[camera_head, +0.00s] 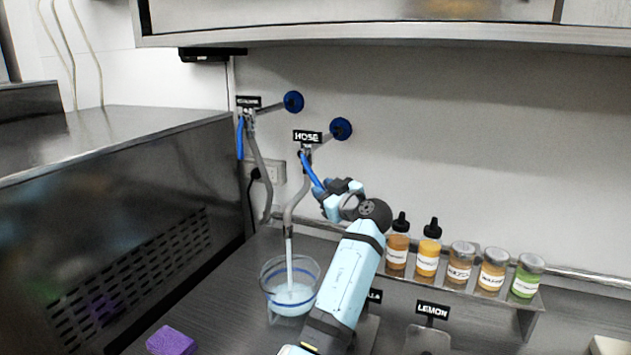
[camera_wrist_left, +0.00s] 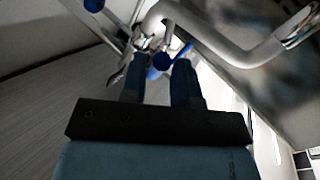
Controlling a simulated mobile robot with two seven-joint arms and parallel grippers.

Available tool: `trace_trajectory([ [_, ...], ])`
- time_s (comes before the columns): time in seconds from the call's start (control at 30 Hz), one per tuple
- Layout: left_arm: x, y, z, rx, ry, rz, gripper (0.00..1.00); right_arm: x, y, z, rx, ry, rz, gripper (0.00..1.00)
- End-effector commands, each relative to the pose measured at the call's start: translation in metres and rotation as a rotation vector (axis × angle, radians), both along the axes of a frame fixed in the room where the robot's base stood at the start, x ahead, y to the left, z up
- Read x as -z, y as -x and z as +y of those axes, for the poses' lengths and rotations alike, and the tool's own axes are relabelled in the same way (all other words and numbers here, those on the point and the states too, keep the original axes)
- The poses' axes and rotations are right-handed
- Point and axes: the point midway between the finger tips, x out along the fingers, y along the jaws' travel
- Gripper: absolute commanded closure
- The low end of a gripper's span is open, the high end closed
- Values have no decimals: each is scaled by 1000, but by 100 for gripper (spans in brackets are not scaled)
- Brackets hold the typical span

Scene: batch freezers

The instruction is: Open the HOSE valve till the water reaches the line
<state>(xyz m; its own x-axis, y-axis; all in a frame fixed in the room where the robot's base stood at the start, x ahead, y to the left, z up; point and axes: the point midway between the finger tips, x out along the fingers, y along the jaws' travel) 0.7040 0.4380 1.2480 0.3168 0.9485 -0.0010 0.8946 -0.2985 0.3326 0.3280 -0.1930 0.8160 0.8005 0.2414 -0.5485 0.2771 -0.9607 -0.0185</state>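The HOSE valve (camera_head: 306,150) is on the wall pipe under a black HOSE label (camera_head: 307,137). Its blue lever (camera_head: 311,172) slants down and right toward my left gripper (camera_head: 322,190). In the left wrist view, the two fingers of my left gripper (camera_wrist_left: 158,78) stand apart, with blue valve parts (camera_wrist_left: 160,62) showing in the gap near the tips. Contact with the lever is unclear. A grey hose (camera_head: 297,200) hangs from the valve, and a pale stream (camera_head: 290,262) falls into a clear container (camera_head: 265,284). My right gripper is out of view.
A second valve with a blue lever (camera_head: 240,138) and hose is to the left. A rack of several bottles and jars (camera_head: 460,262) stands right of my arm. A purple sponge (camera_head: 172,341) lies at the front left. A steel machine (camera_head: 150,230) borders the left side.

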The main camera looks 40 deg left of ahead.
Motion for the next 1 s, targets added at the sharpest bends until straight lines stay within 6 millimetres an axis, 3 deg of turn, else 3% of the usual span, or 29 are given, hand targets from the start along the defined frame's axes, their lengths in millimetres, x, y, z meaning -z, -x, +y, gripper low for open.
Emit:
trace_trajectory([
  [0.23, 0, -10, 31, 0, -1, 2, 72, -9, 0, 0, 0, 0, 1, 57],
  [0.6, 0, -12, 37, 1, 0, 0, 72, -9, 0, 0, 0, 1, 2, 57],
  [0.63, 0, -12, 37, 1, 0, 0, 75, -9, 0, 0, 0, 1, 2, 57],
  [0.73, 0, -12, 37, 1, -1, 1, 98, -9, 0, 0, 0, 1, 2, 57],
  [0.77, 0, -12, 37, 1, -1, 1, 100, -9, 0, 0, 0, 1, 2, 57],
  [1.0, 0, -12, 37, 0, 1, -1, 100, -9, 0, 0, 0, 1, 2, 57],
])
